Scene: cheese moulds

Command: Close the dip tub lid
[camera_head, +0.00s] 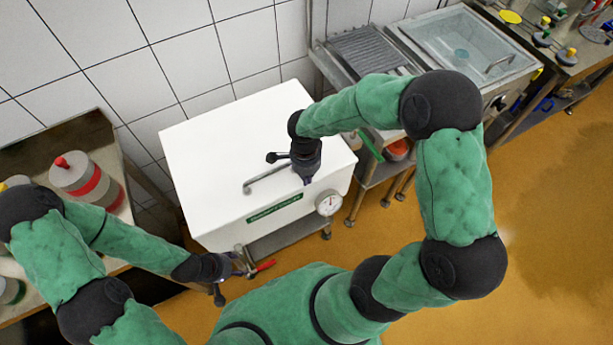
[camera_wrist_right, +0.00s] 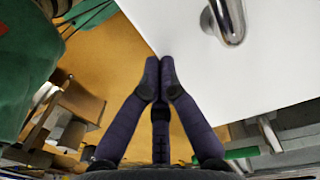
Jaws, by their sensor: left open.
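The dip tub (camera_head: 225,180) appears to be the white box with a metal bar handle (camera_head: 266,180), a green label (camera_head: 275,208) and a round dial (camera_head: 328,203). Its white top looks flat and down, but I cannot tell whether it is fully closed. My right gripper (camera_head: 307,181) is over the tub's front part, right of the handle. In the right wrist view its fingertips (camera_wrist_right: 158,68) are together and empty, near the white panel's edge (camera_wrist_right: 230,80), with the handle (camera_wrist_right: 227,20) beyond. My left gripper (camera_head: 241,264) is open and low, near the tub's lower front left.
A red lever (camera_head: 263,267) is close to the left gripper. A bench with red-and-white containers (camera_head: 86,184) stands at left. A steel basin with a clear cover (camera_head: 465,50) and a ridged rack (camera_head: 362,48) stand at back right. Orange floor (camera_head: 540,230) is open at right.

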